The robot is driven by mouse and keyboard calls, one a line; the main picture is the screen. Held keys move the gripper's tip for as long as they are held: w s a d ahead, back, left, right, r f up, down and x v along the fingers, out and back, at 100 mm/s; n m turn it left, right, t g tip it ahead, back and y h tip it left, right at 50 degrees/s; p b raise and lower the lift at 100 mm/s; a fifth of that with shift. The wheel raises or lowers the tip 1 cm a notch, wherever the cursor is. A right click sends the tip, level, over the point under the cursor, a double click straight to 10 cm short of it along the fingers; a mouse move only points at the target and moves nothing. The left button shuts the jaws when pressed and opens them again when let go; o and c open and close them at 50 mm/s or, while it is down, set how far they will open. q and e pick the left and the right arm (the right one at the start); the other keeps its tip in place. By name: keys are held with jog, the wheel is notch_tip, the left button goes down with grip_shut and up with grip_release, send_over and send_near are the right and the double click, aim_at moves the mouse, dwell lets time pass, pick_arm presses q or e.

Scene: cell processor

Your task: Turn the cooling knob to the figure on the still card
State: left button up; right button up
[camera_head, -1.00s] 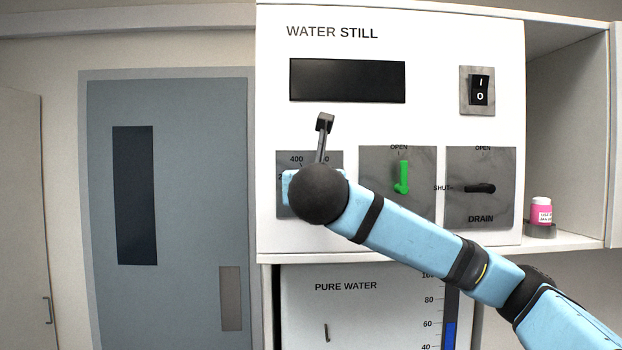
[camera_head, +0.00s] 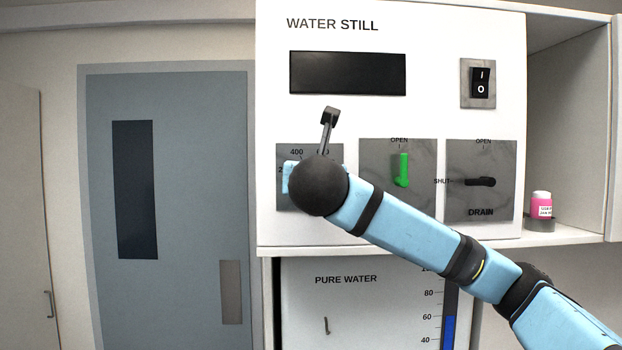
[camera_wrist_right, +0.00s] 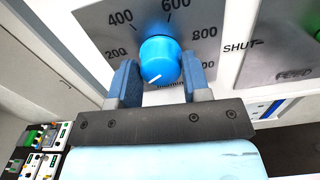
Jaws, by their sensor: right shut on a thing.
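The blue cooling knob (camera_wrist_right: 158,62) sits on a grey dial plate in the right wrist view. Its white mark points to the lower left, below the 200. The figures 200, 400, 600 and 800 show around it; another at the lower right is partly hidden. My right gripper (camera_wrist_right: 158,58) is shut on the knob, one finger on each side. In the head view my right wrist hides the knob and most of its dial plate (camera_head: 285,153). I cannot make out a still card in either view. My left gripper is out of view.
The water still panel (camera_head: 430,35) carries a dark display (camera_head: 347,73), a rocker switch (camera_head: 481,83), a green lever (camera_head: 402,169) pointing to OPEN and a black drain lever (camera_head: 481,182) pointing to SHUT. A pink labelled jar (camera_head: 541,205) stands on the shelf at right.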

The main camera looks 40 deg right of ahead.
jog(key=shift+a+f+n+b, duration=0.15)
jog(key=shift+n+b, duration=1.6)
jog(key=shift+n, duration=3.8)
jog(key=shift+d+f+n+b, duration=0.15)
jog(key=shift+n+b, duration=1.55)
jog(key=shift+n, duration=3.8)
jog(key=shift+a+f+n+b, duration=0.15)
jog(key=shift+n+b, duration=1.6)
jog(key=shift+n, duration=3.8)
